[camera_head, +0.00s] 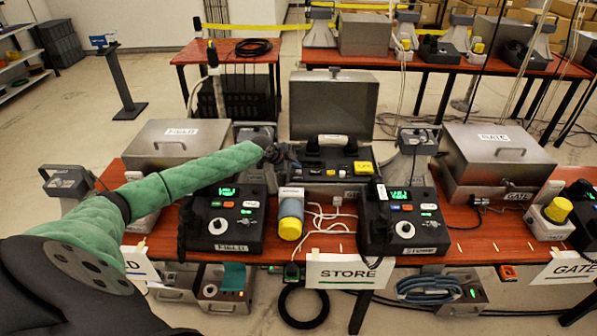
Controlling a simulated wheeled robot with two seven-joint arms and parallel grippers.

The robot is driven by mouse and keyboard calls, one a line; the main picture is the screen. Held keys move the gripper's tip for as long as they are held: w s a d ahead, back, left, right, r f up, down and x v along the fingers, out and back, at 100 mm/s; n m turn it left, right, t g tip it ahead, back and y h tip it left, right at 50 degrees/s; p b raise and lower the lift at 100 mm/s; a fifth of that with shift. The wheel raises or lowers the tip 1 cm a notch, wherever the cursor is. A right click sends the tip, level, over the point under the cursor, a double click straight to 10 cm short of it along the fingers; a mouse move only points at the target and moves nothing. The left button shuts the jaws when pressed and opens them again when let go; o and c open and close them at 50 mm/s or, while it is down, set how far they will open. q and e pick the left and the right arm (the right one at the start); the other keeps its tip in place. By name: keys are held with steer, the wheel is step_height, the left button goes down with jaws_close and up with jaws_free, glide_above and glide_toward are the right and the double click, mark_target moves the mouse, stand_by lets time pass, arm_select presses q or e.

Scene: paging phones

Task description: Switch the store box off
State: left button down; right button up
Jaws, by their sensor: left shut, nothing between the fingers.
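An open metal case (333,103) stands at the middle of the near table, behind the white STORE sign (344,270). Its lid is up, and its black panel (325,158) carries a pale handset, small buttons and a yellow part. A black console (404,222) with a lit green display, coloured buttons and a white knob sits in front of it to the right; its small label seems to read STORE. My left gripper (284,158) is shut and empty at the left edge of the case's panel. Contact cannot be told. My right gripper is not in view.
A similar console (222,218) stands left, with a blue and yellow cylinder (290,213) beside it. Closed metal cases stand on the left (176,143) and right (497,155). White cables (325,213) lie between the consoles. A GATE sign (570,268) hangs at the right.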

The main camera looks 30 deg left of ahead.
arm_select(q)
steer(key=shift+r, duration=0.15)
step_height(320, 180, up, 6)
steer(key=shift+f+p, duration=0.15)
steer(key=shift+p, duration=1.1)
